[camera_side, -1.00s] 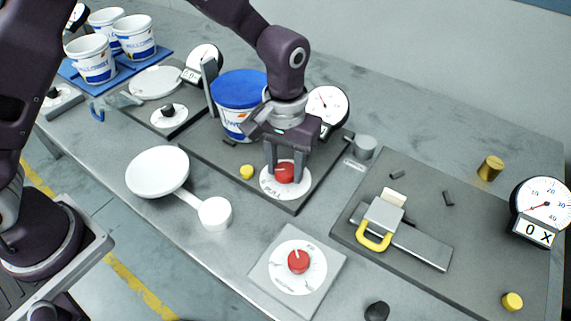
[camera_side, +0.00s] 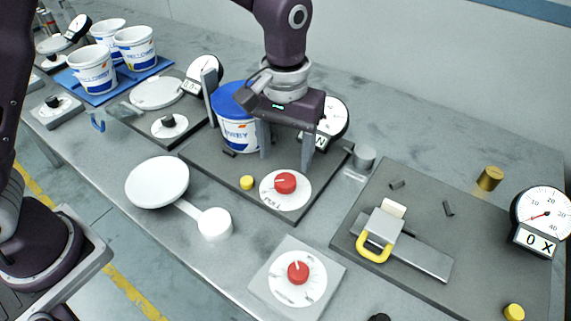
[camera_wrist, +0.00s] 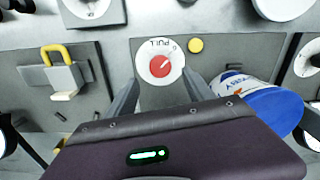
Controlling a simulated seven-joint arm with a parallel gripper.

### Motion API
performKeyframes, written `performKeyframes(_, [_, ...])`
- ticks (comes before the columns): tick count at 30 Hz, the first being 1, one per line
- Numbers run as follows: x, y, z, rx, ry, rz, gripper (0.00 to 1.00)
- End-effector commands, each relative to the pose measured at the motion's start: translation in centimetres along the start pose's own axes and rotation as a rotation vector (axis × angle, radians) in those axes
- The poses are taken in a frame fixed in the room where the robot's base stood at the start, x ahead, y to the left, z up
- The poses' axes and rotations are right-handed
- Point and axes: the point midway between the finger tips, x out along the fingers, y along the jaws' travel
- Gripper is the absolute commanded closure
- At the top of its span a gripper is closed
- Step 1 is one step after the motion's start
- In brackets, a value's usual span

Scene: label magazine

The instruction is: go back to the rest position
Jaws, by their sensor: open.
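My gripper (camera_side: 286,148) is open and empty. It hangs above the middle dark plate, up and behind the red knob (camera_side: 285,182) on its white dial, and is apart from it. In the wrist view the red knob (camera_wrist: 160,68) shows between and beyond the two spread fingers (camera_wrist: 166,98). A white bucket with a blue lid (camera_side: 238,130) stands just left of the gripper and is partly hidden behind a finger in the side view.
A gauge (camera_side: 328,118) stands right behind the gripper. A yellow-handled slide (camera_side: 376,250), another gauge (camera_side: 543,213) and a second red knob (camera_side: 298,271) are to the right and front. White buckets (camera_side: 92,72) stand on a blue tray at back left. Space above is clear.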

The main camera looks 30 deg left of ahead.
Motion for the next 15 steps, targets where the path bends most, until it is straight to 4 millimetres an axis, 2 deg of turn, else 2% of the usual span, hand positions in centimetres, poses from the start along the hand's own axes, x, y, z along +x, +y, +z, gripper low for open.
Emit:
performKeyframes(8, [-0.2,0.0,0.0,0.0,0.0,0.0,0.39])
performKeyframes(10, [-1.1,-0.6,0.1,0.0,0.009,0.011,0.39])
performKeyframes(11, [-2.0,-1.1,0.2,-0.001,0.017,0.021,0.39])
performKeyframes(13, [-5.3,-3.4,1.0,0.007,0.052,0.057,0.39])
performKeyframes(15, [-9.1,-6.7,2.8,0.023,0.106,0.098,0.39])
